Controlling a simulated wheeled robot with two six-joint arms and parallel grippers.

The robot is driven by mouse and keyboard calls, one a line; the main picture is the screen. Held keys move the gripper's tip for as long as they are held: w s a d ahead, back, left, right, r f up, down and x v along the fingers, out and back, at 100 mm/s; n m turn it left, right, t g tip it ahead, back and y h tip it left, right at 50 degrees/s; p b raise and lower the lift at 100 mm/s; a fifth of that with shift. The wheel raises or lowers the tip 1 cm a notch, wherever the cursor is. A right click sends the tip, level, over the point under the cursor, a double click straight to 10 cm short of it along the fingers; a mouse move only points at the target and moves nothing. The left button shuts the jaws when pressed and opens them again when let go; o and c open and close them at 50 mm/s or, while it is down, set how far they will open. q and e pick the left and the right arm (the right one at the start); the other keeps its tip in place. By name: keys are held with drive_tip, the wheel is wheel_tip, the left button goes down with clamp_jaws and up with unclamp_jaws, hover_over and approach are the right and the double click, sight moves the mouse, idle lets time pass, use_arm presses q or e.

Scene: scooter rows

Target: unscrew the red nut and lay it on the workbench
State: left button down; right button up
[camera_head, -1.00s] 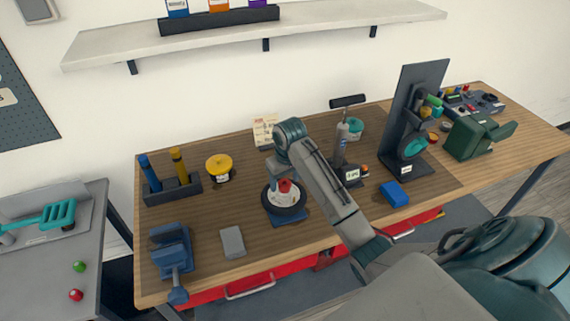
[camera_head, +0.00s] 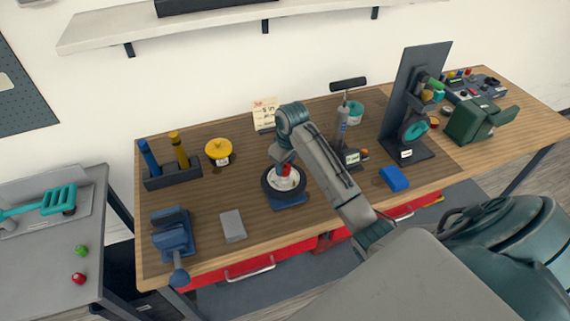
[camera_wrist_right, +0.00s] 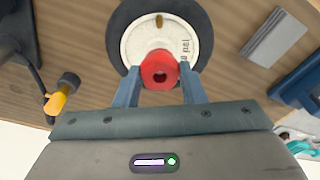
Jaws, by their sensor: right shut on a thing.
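The red nut (camera_wrist_right: 160,70) shows in the right wrist view, in front of the white hub (camera_wrist_right: 140,40) of a wheel with a black tyre (camera_wrist_right: 203,25). In the head view the red nut (camera_head: 286,170) is a small red patch at the wheel (camera_head: 270,189), which lies on a blue base on the workbench (camera_head: 200,268). My right gripper (camera_wrist_right: 160,74) is shut on the nut, one finger on each side. I cannot tell whether the nut still touches the hub. In the head view my right gripper (camera_head: 284,160) is over the wheel. My left gripper is not in view.
A grey block (camera_head: 232,225) and a blue vise (camera_head: 173,234) are left of the wheel. A yellow-topped container (camera_head: 218,150) stands behind left. A blue block (camera_head: 395,178) and a dark upright stand (camera_head: 405,105) are on the right. Bare wood lies between the grey block and the wheel.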

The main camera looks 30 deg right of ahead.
drive_tip(key=n, duration=0.9)
drive_tip(key=shift+g+y, duration=0.4)
drive_tip(key=n, duration=0.5)
drive_tip(key=shift+f+g, duration=0.1)
drive_tip(key=shift+g, duration=0.2)
drive_tip(key=n, duration=0.4)
drive_tip(key=shift+f+n+g, duration=0.15)
drive_tip(key=shift+n+g, duration=0.15)
drive_tip(key=o, duration=1)
drive_tip(key=shift+a, duration=0.1)
drive_tip(key=shift+o, duration=0.2)
drive_tip(key=shift+s+r, duration=0.1)
drive_tip(key=shift+r, duration=0.1)
